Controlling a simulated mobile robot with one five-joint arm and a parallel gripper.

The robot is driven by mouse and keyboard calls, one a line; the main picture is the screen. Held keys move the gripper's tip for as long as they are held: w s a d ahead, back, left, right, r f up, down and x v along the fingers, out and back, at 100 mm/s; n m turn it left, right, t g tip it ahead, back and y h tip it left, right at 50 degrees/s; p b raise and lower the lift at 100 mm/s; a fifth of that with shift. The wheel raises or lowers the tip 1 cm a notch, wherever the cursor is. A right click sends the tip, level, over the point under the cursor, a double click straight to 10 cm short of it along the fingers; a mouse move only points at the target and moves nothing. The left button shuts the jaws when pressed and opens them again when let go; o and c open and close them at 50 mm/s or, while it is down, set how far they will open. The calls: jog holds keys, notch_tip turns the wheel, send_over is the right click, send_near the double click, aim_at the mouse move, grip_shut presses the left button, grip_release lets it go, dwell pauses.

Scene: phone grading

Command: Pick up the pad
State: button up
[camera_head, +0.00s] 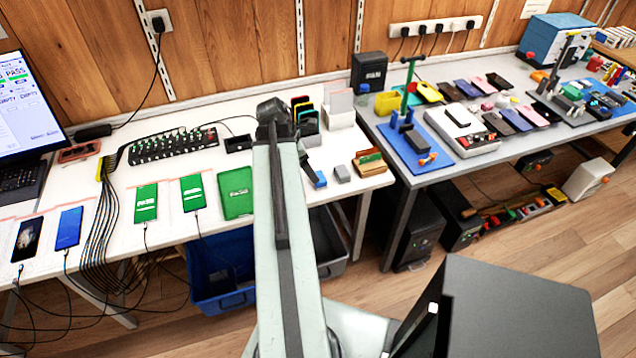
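A tablet-sized pad (235,193) with a green screen and pale lettering lies flat on the white table, just left of my arm. Its right edge is close to or partly behind the arm in this view. My arm reaches forward from the bottom centre over the table. Its dark far end, with my gripper (272,112), is beyond the pad, near the back of the table. The fingers cannot be made out, so I cannot tell whether they are open or shut. I see nothing held.
Two green-screen phones (192,193) (146,203) lie left of the pad, then a blue-screen phone (68,228) and a dark one (26,240), with cables. A black hub (172,146) lies behind. Card holders (305,118) and small blocks stand right of the arm. A blue bin (222,301) is below.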

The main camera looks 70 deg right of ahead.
jog(key=shift+b+x, duration=1.2)
jog(key=shift+x, duration=0.05)
jog(key=b+x, duration=0.5)
jog(key=shift+d+f, duration=0.25)
jog(key=shift+r, duration=0.2)
jog(key=c, duration=1.5)
